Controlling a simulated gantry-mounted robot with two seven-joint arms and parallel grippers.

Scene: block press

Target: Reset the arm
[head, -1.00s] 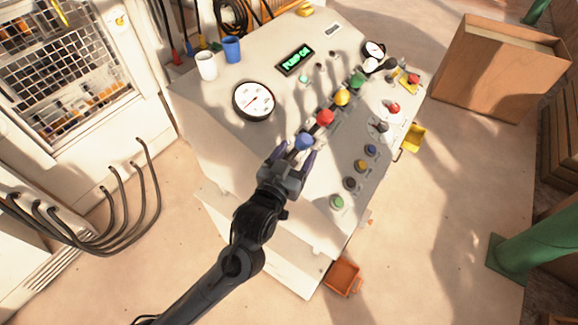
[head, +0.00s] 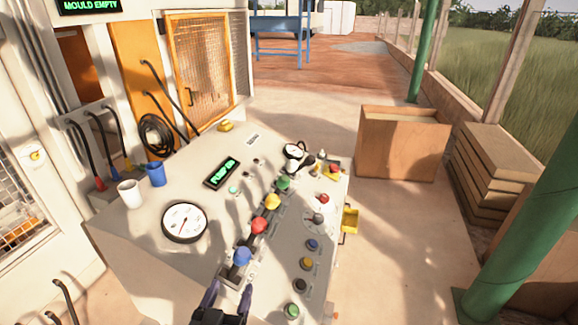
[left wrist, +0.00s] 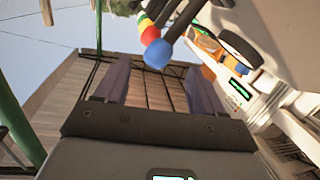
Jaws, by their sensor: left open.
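My left gripper (head: 231,290) is at the bottom edge of the head view, with its two dark fingers apart and nothing between them. It is just on the near side of the blue-knobbed lever (head: 243,256) on the sloped console (head: 130,235). In the left wrist view the open fingers (left wrist: 158,80) show, with the blue knob (left wrist: 158,54) beyond them, apart from the fingers. Red (head: 258,225), yellow (head: 273,201) and green (head: 283,183) lever knobs stand in a row behind the blue one. My right gripper is not in view.
The console carries a large dial gauge (head: 184,222), a green-lit display (head: 222,172), a white cup (head: 130,194), a blue cup (head: 155,174) and several push buttons at the right. A wooden box (head: 400,145) and green post (head: 520,220) stand to the right. Open floor lies between.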

